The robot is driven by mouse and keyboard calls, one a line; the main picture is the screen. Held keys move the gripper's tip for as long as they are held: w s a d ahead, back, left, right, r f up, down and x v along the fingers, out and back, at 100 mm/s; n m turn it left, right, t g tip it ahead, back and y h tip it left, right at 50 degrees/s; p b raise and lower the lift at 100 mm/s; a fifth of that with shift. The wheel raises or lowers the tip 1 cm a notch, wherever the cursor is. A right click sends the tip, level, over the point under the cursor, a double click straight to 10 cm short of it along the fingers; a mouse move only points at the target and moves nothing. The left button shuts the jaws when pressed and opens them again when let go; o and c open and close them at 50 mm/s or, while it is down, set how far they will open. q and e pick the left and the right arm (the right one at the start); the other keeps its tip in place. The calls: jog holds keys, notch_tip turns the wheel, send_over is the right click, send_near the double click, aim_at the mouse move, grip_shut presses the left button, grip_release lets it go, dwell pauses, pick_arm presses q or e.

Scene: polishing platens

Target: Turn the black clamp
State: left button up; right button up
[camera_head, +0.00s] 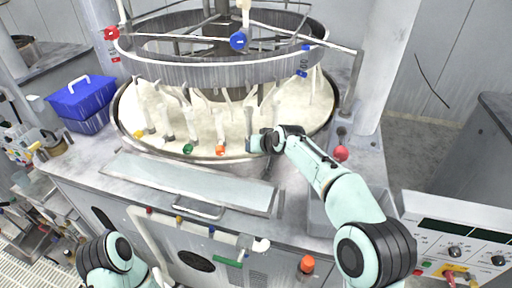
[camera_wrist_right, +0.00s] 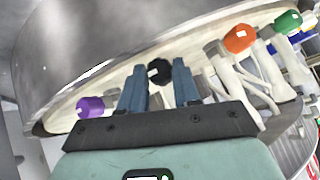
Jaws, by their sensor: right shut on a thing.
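The black clamp (camera_wrist_right: 160,72) is a small dark knob at the platen's rim in the right wrist view. It sits between the two blue-grey fingers of my right gripper (camera_wrist_right: 159,80), which is shut on it. In the head view my right gripper (camera_head: 256,143) reaches the front right of the cream platen (camera_head: 190,150), and it hides the black clamp there. My left arm shows at the bottom left of the head view, but its gripper is out of sight.
Orange (camera_head: 220,150), green (camera_head: 188,149) and yellow (camera_head: 138,134) clamps line the rim to the left. A purple clamp (camera_wrist_right: 90,107) is on the other side. A metal ring (camera_head: 200,72) hangs above. A blue box (camera_head: 82,98) stands at left.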

jog(key=o, duration=0.8)
jog(key=shift+s+d+r, duration=0.15)
jog(key=shift+s+r, duration=0.05)
jog(key=shift+r, duration=0.05)
pick_arm(q)
jog(key=shift+s+f+b, duration=0.95)
jog(key=shift+s+f, duration=0.3)
jog(key=shift+f, duration=0.05)
pick_arm(e)
jog(key=shift+v, duration=6.35)
